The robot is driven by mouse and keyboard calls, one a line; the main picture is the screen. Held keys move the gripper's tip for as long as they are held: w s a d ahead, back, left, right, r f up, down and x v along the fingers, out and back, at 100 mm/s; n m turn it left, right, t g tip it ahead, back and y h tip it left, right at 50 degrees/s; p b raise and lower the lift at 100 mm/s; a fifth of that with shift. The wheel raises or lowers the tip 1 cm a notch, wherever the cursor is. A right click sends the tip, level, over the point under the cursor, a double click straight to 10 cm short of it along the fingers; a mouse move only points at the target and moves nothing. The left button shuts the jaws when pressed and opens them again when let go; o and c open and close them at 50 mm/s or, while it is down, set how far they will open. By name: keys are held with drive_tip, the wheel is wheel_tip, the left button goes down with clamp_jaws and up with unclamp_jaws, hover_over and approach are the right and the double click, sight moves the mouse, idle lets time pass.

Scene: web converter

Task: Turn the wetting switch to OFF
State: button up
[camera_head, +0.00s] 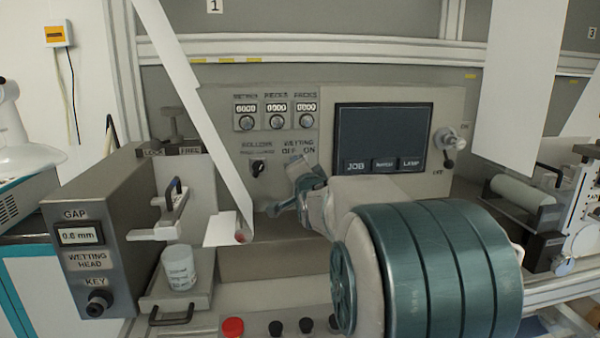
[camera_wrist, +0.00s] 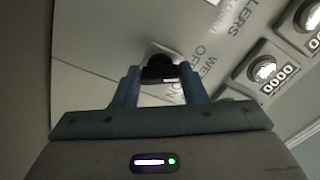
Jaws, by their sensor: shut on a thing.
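My gripper (camera_head: 299,168) is at the control panel, just below the WETTING OFF–ON label (camera_head: 298,147). In the wrist view my gripper (camera_wrist: 160,76) has its two blue fingers on either side of the black wetting switch (camera_wrist: 160,66), shut on it. The WETTING, OFF and ON lettering (camera_wrist: 204,68) shows beside the switch, partly cut off by a finger. In the head view the gripper hides the switch. I cannot tell which position the switch points to.
The rollers switch (camera_head: 258,168) is just left of my gripper. Several counters with knobs (camera_head: 277,122) sit above, and a dark screen (camera_head: 383,138) is to the right. A white web strip (camera_head: 205,130) slants down at left. A white cup (camera_head: 178,268) stands on a tray at lower left.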

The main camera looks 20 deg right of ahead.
drive_tip(key=o, duration=1)
drive_tip(key=v, duration=1.3)
drive_tip(key=shift+s+b, duration=0.4)
drive_tip(key=shift+b, duration=0.05)
drive_tip(key=shift+a, duration=0.1)
drive_tip(key=s+a+f+n+g+y+p, duration=0.2)
drive_tip(key=s+a+f+n+g+p, duration=0.3)
drive_tip(key=s, duration=0.5)
drive_tip(key=s+a+f+n+g+y+p, duration=0.3)
drive_tip(key=s+a+f+n+g+p, duration=0.3)
drive_tip(key=s+a+n+g, duration=0.3)
drive_tip(key=shift+s+a+n+g+p, duration=0.2)
drive_tip(key=shift+s+n+g+p, duration=0.1)
drive_tip(key=shift+s+n+p, duration=0.1)
